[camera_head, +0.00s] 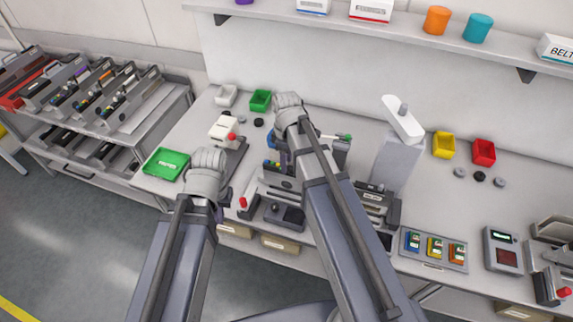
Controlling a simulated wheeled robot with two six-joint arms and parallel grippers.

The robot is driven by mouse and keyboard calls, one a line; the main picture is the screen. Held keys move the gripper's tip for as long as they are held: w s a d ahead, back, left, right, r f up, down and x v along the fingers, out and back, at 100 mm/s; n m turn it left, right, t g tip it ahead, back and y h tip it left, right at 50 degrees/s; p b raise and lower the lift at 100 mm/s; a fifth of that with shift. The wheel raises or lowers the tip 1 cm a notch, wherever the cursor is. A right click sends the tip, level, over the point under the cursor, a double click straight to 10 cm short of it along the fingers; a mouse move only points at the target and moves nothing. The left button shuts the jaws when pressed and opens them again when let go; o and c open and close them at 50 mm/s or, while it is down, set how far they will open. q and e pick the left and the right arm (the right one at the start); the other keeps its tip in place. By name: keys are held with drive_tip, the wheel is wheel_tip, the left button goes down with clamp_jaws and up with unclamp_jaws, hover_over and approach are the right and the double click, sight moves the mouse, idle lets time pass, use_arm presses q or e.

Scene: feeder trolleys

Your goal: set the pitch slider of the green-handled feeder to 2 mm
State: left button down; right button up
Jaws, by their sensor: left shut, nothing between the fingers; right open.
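My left gripper (219,213) is shut and empty, lower left, near a red knob (243,203) on the grey fixture. I cannot tell whether either gripper touches anything.
A green tray (166,164) lies at the bench's left end. A white device (223,129) stands behind my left wrist. A grey post with a white top (402,118) rises right of my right arm. A trolley (150,135) with feeders stands left.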

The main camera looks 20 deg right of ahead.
clamp_jaws()
idle(0.3)
idle(1.1)
